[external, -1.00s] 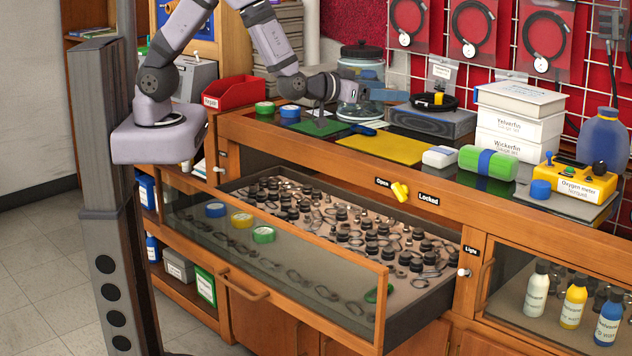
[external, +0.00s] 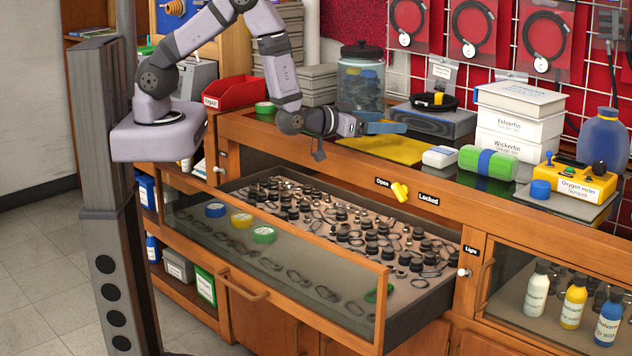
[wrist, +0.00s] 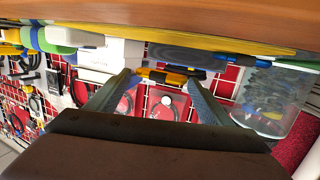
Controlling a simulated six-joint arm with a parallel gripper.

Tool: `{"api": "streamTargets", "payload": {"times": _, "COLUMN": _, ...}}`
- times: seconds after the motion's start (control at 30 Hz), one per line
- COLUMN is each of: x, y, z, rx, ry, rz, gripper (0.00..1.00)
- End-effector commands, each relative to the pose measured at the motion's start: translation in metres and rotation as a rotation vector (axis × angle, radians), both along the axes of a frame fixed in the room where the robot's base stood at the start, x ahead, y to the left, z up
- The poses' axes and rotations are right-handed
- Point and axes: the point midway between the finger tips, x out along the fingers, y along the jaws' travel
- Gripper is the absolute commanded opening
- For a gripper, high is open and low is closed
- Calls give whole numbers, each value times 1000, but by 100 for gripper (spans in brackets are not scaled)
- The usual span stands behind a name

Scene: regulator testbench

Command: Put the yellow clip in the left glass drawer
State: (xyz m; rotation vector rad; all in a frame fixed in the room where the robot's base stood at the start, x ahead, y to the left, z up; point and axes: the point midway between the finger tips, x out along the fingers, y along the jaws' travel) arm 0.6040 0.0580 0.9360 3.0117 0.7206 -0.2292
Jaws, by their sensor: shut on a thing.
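My gripper (external: 388,127) is above the front part of the counter, its blue-grey fingers pointing right. In the wrist view my gripper (wrist: 163,80) has its fingertips closed on the yellow clip (wrist: 155,75), a small yellow and dark piece. The clip cannot be made out in the external view. The left glass drawer (external: 330,265) is pulled open below the counter. It has a wooden frame and a clear glass front, and holds rows of small black and metal parts. My gripper is above and behind the drawer, apart from it.
A yellow mat (external: 385,150), a white block (external: 440,156) and a green roll (external: 487,163) lie on the counter. A glass jar (external: 361,80) stands behind my gripper. A yellow knob (external: 400,191) sticks out from the counter front. Space above the drawer is clear.

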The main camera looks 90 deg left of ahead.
Motion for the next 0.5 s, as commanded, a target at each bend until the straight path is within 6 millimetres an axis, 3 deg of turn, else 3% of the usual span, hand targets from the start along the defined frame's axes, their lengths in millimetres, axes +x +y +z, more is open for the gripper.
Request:
{"api": "streamTargets", "payload": {"times": 0.23, "x": 0, "y": 0, "z": -6, "rx": 0, "ry": 0, "rz": 0, "gripper": 52}}
{"api": "streamTargets", "payload": {"times": 0.5, "x": 0, "y": 0, "z": -35, "rx": 0, "ry": 2, "rz": 0, "gripper": 52}}
